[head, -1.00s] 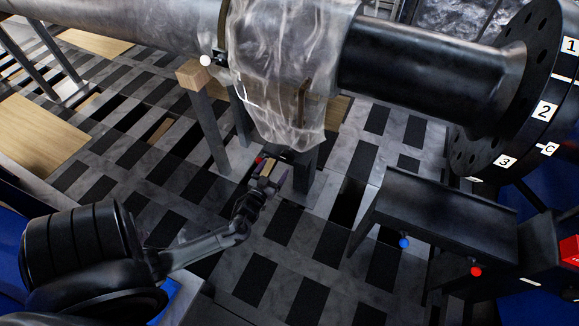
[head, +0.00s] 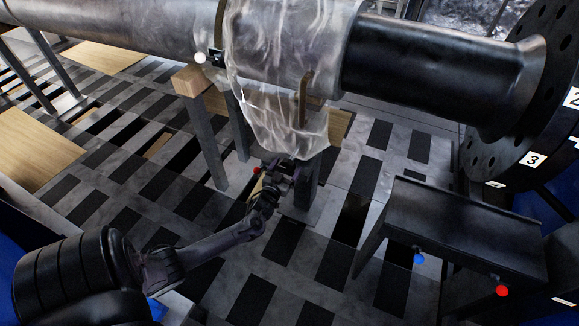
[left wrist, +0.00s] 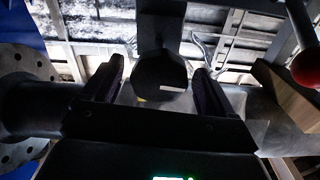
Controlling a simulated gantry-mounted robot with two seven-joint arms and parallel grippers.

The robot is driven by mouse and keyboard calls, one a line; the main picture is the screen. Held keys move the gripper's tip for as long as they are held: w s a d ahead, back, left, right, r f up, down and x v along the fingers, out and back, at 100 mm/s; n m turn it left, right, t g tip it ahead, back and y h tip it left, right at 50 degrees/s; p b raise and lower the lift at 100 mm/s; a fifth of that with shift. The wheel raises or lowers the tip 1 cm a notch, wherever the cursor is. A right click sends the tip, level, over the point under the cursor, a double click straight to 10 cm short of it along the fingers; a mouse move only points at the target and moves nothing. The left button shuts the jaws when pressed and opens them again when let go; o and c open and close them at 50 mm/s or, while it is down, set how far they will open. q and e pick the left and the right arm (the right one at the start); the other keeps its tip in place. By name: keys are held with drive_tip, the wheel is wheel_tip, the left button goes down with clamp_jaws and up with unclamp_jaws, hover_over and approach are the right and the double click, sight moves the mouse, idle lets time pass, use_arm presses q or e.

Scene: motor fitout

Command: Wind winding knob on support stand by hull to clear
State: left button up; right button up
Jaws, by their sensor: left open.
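My left gripper (head: 277,178) is low beside a dark support stand (head: 307,190), under the plastic-wrapped hull (head: 285,75). In the left wrist view its two fingers (left wrist: 157,88) are apart. A dark, many-sided knob-like part (left wrist: 160,76) shows between them, on a dark post; I cannot tell whether the fingers touch it. In the head view the gripper and the wrap hide that part. A red ball (head: 257,170) is just left of the gripper, and a red ball on a rod shows in the left wrist view (left wrist: 306,68). My right gripper is not in view.
A wood-topped post (head: 205,130) stands left of the gripper, with a white ball (head: 201,58) above it. A dark trough stand (head: 455,230) with blue (head: 418,258) and red (head: 502,291) balls is at right. A large numbered flange (head: 510,110) is behind it. The chequered floor between is open.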

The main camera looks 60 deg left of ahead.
sight(294, 155)
use_arm(q)
drive_tip(key=shift+b+x, duration=0.45)
drive_tip(key=shift+x, duration=1)
drive_tip(key=shift+c, duration=0.5)
